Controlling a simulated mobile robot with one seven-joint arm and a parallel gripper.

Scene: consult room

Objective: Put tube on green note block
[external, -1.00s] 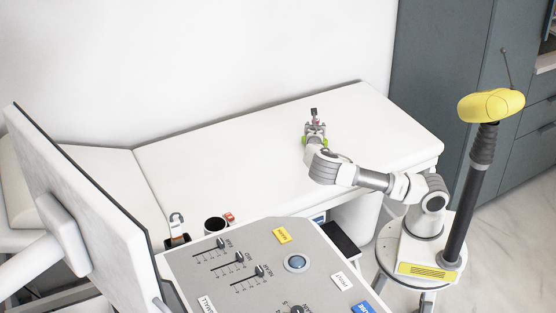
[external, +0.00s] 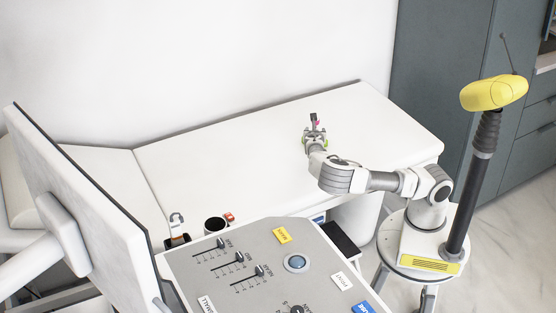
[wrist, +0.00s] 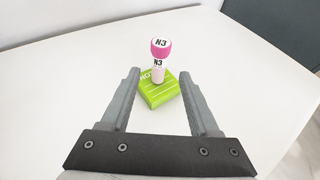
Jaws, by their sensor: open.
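The tube (wrist: 158,66) has a white body and a pink cap, both marked N3. In the wrist view it stands upright on top of the green note block (wrist: 160,92), towards its far part. The block lies flat on the white surface. My gripper (wrist: 158,73) is open, with one finger to each side of the tube and a clear gap on both sides. Nothing is held. In the external view my gripper (external: 315,128) is over the white couch top, and the tube and block are mostly hidden or too small to make out.
The white couch (external: 230,145) is clear around the block. A grey control panel (external: 275,265) with sliders stands in front of it. A dark cup (external: 215,226) is near the couch's front edge. A monitor (external: 80,200) is at the left.

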